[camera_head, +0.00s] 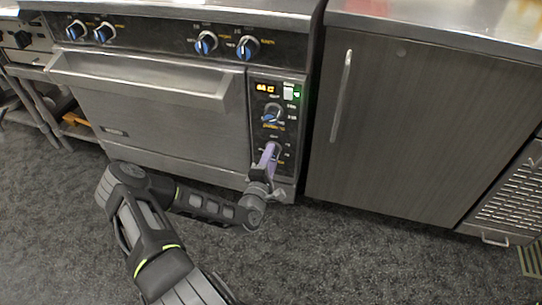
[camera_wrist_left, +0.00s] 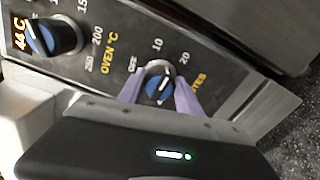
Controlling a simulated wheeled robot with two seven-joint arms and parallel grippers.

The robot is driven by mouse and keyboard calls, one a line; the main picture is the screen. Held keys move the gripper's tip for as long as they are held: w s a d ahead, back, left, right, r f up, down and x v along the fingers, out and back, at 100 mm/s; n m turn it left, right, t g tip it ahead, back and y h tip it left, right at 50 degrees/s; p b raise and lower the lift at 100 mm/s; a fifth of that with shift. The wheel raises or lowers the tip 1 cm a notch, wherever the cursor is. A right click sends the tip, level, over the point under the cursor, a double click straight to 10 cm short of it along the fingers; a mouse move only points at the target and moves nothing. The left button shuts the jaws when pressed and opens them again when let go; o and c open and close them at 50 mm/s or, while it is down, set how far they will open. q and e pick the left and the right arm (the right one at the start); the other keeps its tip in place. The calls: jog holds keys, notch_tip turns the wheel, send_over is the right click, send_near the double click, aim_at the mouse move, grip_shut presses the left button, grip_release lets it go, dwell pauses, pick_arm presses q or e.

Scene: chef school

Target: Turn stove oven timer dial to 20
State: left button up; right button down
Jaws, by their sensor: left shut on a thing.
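The timer dial (camera_wrist_left: 158,86) is a round knob with a blue face and a silver rim on the oven's dark control panel. It has OFF, 10, 20 and MINUTES printed around it. A light mark on its face leans to the upper right, roughly towards the 20 side; the exact setting is hard to read. My left gripper (camera_wrist_left: 159,92), with pale purple fingers, is shut on the dial, one finger on each side. In the head view the left gripper (camera_head: 268,160) reaches the lower panel and mostly hides the dial. My right gripper is not in view.
The oven temperature dial (camera_head: 272,113) sits just above, below a lit display (camera_head: 265,87) and a switch. The oven door with its handle (camera_head: 140,80) is left of the panel. A grey cabinet (camera_head: 420,130) stands to the right. The floor in front is clear.

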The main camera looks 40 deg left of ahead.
pick_arm(q)
jog(key=m, duration=0.5)
jog(key=shift+f, duration=0.15)
dwell(0.5)
jog(key=o, duration=1.4)
jog(key=shift+c, duration=0.2)
jog(key=p+v, duration=0.1)
jog(key=v, duration=0.6)
jog(key=shift+s+d, duration=0.15)
jog(key=shift+s, duration=0.25)
